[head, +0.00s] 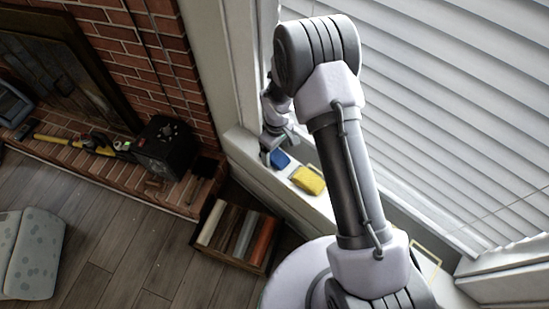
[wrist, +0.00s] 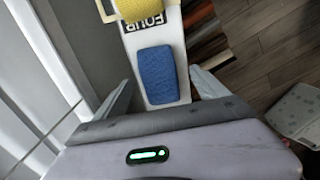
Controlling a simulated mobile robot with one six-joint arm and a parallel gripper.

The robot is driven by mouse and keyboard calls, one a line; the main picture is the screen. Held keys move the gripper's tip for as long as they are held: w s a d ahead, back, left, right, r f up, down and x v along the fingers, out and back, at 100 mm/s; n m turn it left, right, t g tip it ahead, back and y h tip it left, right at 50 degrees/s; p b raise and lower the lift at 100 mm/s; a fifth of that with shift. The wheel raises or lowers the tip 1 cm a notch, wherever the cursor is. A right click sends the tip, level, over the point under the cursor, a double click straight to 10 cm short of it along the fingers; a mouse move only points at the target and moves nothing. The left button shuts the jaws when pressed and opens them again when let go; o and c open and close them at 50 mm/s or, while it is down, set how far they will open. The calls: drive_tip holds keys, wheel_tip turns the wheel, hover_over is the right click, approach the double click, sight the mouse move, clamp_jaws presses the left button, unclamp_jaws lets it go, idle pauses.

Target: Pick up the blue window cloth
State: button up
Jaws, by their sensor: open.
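The blue window cloth (wrist: 157,75) lies flat on the white window sill (head: 238,141). It also shows in the head view (head: 280,159), just beside my gripper (head: 275,148). In the wrist view my gripper (wrist: 158,100) is open, with one pale finger to the left of the cloth and one to the right. The cloth lies ahead of and between the fingers, and nothing is held. I cannot tell how high the fingertips are above the sill.
A yellow cloth (head: 308,180) lies on the sill near the blue one. White blinds (head: 440,100) rise along the sill's window side. Below are a crate of books (head: 238,235), a brick hearth (head: 90,165) with a black box (head: 165,147), and a spotted cushion (head: 30,253).

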sight(276, 155)
wheel_tip(276, 155, down, 3)
drive_tip(key=shift+f+b, duration=0.1)
drive_tip(key=shift+b, duration=0.2)
drive_tip(key=shift+r, duration=0.25)
drive_tip(key=shift+c, duration=0.4)
drive_tip(key=c, duration=1.4)
drive_tip(key=shift+o, duration=0.2)
drive_tip(key=shift+r, duration=0.1)
drive_tip(key=shift+r+p, duration=0.35)
drive_tip(key=r, duration=0.1)
drive_tip(key=r+p, duration=0.1)
drive_tip(key=r, duration=0.1)
drive_tip(key=shift+s+a+p, duration=0.1)
drive_tip(key=shift+s+p, duration=0.2)
drive_tip(key=s+a+r+p, duration=0.1)
drive_tip(key=s+a, duration=0.3)
drive_tip(key=s, duration=1)
drive_tip(key=shift+s+p, duration=0.4)
drive_tip(key=shift+p, duration=0.35)
